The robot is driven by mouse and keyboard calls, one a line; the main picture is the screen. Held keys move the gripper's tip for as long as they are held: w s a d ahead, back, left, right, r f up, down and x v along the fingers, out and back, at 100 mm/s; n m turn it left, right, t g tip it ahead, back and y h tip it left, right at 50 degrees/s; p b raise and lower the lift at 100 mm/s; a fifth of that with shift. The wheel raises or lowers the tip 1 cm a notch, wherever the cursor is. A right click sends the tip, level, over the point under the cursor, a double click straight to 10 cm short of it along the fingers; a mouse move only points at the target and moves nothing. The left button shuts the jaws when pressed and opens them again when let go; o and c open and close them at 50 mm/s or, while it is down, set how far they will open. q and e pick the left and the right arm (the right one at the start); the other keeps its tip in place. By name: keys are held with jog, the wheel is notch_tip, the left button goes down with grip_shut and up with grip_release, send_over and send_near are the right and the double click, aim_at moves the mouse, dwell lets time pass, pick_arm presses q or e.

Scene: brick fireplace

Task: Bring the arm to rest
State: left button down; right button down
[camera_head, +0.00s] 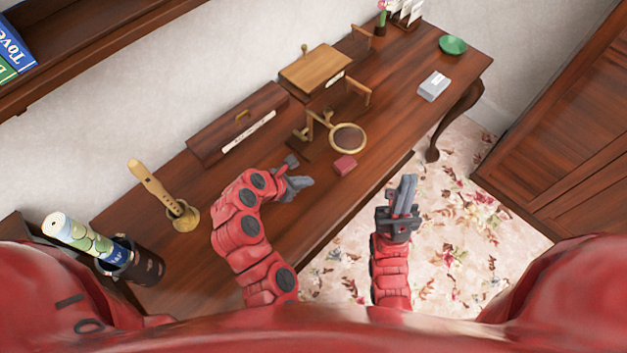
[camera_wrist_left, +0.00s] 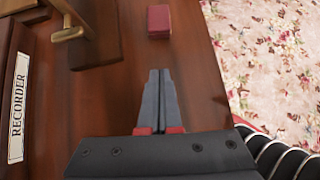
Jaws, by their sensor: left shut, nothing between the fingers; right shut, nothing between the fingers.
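My left gripper (camera_head: 300,184) is over the wooden table (camera_head: 375,130), near its front edge, in the head view. Its two dark fingers are together and empty, which also shows in the left wrist view (camera_wrist_left: 158,75). A small red block (camera_head: 345,164) lies on the table just beyond the fingertips, apart from them, and shows in the left wrist view (camera_wrist_left: 159,20). My right gripper (camera_head: 407,182) is shut and empty, and appears over the flowered carpet in front of the table.
A brass magnifier on a stand (camera_head: 347,138) is beyond the red block. A recorder in a brass holder (camera_head: 160,190) and a dark pot with rolled papers (camera_head: 135,262) are at left. A long labelled box (camera_head: 238,122), a grey box (camera_head: 433,86) and a green dish (camera_head: 453,45) are further back.

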pick_arm(q)
jog(key=shift+v, duration=1.25)
jog(key=shift+a, duration=0.1)
